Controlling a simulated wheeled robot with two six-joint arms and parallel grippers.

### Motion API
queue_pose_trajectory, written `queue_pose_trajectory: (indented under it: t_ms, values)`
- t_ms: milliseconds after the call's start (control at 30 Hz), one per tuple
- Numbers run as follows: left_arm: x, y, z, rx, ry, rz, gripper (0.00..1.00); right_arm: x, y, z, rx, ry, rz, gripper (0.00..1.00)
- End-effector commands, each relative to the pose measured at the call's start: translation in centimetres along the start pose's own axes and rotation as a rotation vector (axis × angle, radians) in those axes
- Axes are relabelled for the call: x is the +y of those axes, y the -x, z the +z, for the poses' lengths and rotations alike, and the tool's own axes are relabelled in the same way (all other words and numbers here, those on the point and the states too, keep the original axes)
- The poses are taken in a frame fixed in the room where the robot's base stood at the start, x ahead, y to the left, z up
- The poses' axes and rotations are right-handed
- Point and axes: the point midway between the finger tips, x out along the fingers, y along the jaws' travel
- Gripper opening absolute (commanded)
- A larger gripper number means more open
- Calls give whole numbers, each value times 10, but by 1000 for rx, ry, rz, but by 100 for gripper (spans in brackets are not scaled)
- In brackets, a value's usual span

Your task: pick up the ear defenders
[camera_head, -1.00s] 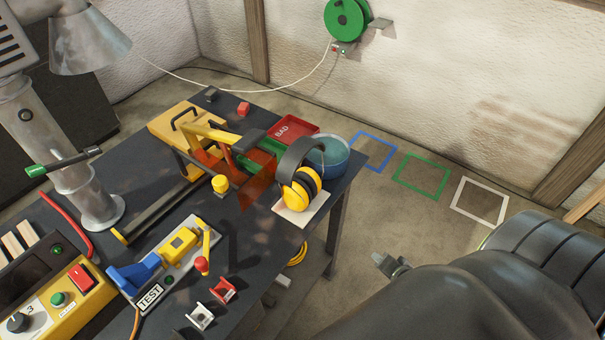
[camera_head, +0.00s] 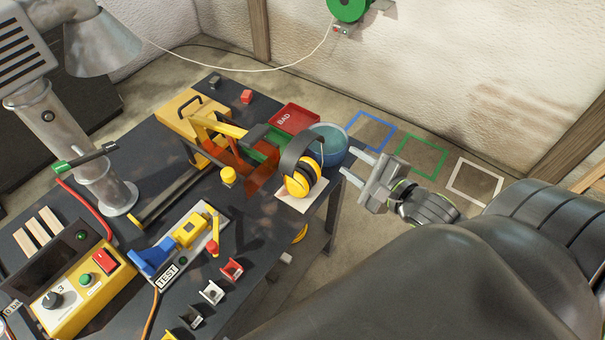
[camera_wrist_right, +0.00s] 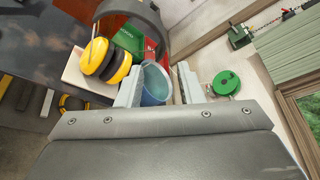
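The ear defenders (camera_head: 300,172) have yellow and black cups and a black headband. They stand on a pale square board (camera_head: 293,204) at the table's right edge. In the right wrist view the ear defenders (camera_wrist_right: 105,60) are at upper left, left of the fingers. My right gripper (camera_head: 355,167) is open and empty, right of the ear defenders and apart from them, its fingers pointing left toward them. It also shows in the right wrist view (camera_wrist_right: 158,85), with a clear gap between the fingers. My left gripper is not in view.
A blue-grey bucket (camera_head: 332,150) is close behind the ear defenders. A red BAD tray (camera_head: 294,118), a yellow-handled press and a translucent orange guard (camera_head: 262,180) are nearby. A TEST fixture and control box fill the table's near left. Free space lies right of the table.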

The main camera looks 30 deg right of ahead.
Motion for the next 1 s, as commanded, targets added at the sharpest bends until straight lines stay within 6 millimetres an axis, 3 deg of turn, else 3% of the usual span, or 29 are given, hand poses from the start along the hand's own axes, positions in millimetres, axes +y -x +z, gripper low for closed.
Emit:
queue_pose_trajectory:
  t_ms: [500,767,1000]
  values:
    - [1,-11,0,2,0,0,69,0,-84,0,0,-1,-2,34]
    - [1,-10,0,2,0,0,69,0,-101,0,1,1,0,34]
    - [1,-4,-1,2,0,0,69,-5,-133,2,0,0,-1,34]
